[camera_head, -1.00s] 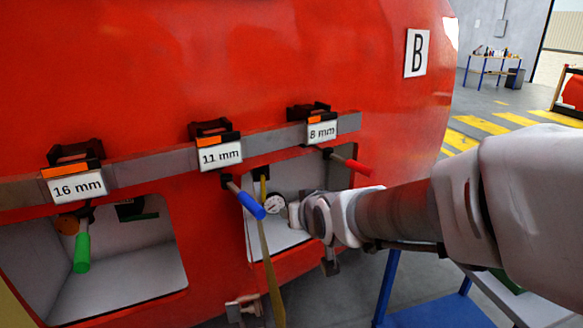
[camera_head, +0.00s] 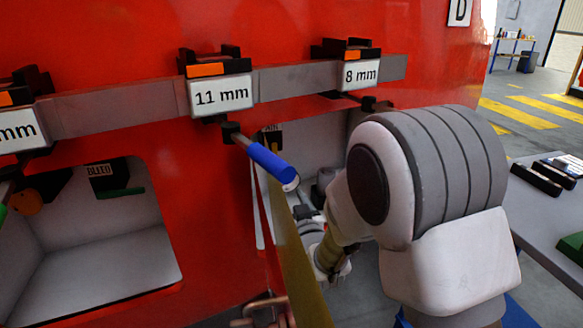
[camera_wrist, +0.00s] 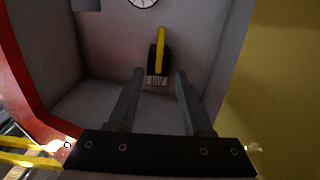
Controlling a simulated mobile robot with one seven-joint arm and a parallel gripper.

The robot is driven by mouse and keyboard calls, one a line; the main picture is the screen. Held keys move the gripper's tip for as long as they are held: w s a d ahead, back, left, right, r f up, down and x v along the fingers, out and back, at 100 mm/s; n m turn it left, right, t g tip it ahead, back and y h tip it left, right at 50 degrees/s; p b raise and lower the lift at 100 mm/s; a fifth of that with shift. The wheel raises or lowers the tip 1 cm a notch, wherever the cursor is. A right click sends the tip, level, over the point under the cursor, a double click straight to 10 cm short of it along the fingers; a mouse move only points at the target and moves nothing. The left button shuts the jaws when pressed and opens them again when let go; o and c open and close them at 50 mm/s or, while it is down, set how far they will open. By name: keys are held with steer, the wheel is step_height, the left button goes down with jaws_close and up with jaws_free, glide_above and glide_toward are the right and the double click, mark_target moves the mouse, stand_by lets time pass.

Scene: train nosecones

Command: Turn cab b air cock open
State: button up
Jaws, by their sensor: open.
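In the wrist view a small cock with a yellow handle (camera_wrist: 161,48) sits on the back wall of a grey recess, its handle roughly upright in the picture. It has a black body and a small label too blurred to read. My gripper (camera_wrist: 160,72) is open and empty, its two dark fingers apart, pointing at the cock from below in the picture; I see no contact. In the head view a yellow-marked black fitting (camera_head: 275,138) shows at the top of the recess, partly hidden by the blue-handled tool. My arm hides much of the recess.
A blue-handled tool (camera_head: 268,160) hangs from the 11 mm holder (camera_head: 221,95) in front of the recess. A round gauge (camera_wrist: 143,2) sits above the cock. A grey table (camera_head: 552,215) stands at right.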

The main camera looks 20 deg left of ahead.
steer(key=b+x, duration=0.3)
steer(key=x, duration=1.4)
steer(key=shift+w+a, duration=0.2)
steer(key=shift+w, duration=0.05)
jaws_close()
stand_by(1.1)
